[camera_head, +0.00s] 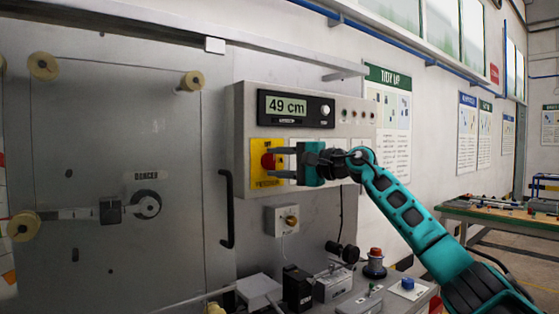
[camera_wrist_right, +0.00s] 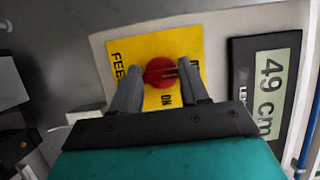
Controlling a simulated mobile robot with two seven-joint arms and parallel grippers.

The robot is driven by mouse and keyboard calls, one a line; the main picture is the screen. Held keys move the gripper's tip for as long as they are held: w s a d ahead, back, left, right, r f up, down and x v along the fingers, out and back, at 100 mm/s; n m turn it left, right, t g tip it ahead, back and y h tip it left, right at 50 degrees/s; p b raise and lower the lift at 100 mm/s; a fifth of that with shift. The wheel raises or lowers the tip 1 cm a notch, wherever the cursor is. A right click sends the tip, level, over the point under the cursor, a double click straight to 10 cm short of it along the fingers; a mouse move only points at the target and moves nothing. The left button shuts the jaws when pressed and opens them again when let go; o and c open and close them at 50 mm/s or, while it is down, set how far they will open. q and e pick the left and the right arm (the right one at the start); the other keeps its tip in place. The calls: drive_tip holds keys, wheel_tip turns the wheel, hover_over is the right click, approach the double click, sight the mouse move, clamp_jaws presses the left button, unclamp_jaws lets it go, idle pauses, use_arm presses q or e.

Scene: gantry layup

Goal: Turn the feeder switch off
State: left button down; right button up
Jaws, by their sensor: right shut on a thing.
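The feeder switch is a red rotary knob (camera_head: 268,161) on a yellow plate (camera_head: 258,178), on the front of a grey control box (camera_head: 244,120). In the right wrist view the red knob (camera_wrist_right: 160,71) sits on the yellow plate (camera_wrist_right: 184,46) between my fingers, with "ON" and part of "FEE" readable. My right gripper (camera_head: 272,162) reaches in from the right, and its fingers are shut on the knob; it also shows in the right wrist view (camera_wrist_right: 160,82). The fingers cover part of the plate's lettering. My left gripper is not in view.
A display (camera_head: 290,108) reading 49 cm sits above the switch. A black handle (camera_head: 227,208) is to the left. A small box with a brass knob (camera_head: 288,220) is below. A bench (camera_head: 400,300) holds several devices and a red-topped button (camera_head: 375,262).

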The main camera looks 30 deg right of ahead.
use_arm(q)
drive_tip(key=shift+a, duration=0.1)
use_arm(e)
drive_tip(key=o, duration=1.1)
drive_tip(key=shift+c, duration=0.2)
drive_tip(key=shift+s+d, duration=0.1)
drive_tip(key=shift+s+d+f, duration=0.1)
drive_tip(key=shift+s+d, duration=0.05)
drive_tip(key=shift+s, duration=0.1)
use_arm(q)
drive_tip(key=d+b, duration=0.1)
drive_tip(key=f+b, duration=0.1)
drive_tip(key=b, duration=0.1)
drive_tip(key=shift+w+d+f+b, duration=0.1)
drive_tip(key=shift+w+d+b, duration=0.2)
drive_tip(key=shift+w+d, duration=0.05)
use_arm(e)
drive_tip(key=v, duration=1.2)
drive_tip(key=shift+s, duration=0.1)
